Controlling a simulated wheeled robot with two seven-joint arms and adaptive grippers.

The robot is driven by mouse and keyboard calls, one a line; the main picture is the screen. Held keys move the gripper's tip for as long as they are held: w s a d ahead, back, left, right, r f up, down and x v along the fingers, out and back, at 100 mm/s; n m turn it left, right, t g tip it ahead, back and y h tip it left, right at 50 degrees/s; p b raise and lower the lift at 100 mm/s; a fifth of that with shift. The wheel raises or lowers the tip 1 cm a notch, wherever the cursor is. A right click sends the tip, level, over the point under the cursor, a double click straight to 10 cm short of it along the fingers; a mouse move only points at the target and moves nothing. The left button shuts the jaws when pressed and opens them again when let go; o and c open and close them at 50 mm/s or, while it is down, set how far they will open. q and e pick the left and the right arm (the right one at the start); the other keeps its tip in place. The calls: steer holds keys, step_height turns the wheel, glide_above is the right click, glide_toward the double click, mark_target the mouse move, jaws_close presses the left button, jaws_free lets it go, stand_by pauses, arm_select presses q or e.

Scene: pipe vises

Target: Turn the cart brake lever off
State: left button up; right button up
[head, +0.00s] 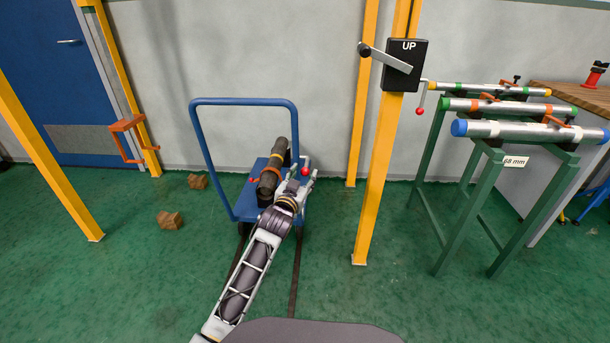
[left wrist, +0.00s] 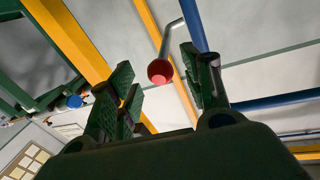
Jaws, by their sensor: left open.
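The blue cart (head: 245,207) stands on the floor left of the middle, with a tall blue push handle. Its brake lever ends in a red ball (head: 305,171) at the cart's right side. My left gripper (head: 302,177) is open and empty beside the cart, with its fingers around the ball in the picture. In the left wrist view the red ball (left wrist: 160,71) and its bent grey rod show between the fingertips of my left gripper (left wrist: 162,90). I cannot tell how far beyond the tips the ball is. My right gripper is out of view.
A dark pipe (head: 273,165) lies on the cart. Yellow posts (head: 372,190) stand to the right, one bearing a black "UP" lever box (head: 404,65). A green rack (head: 455,215) holds several pipes. Brown blocks (head: 169,220) lie on the floor at left.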

mark_target(306, 165)
arm_select(q)
steer(key=shift+b+x, duration=0.45)
steer(key=shift+x, duration=0.9)
jaws_close()
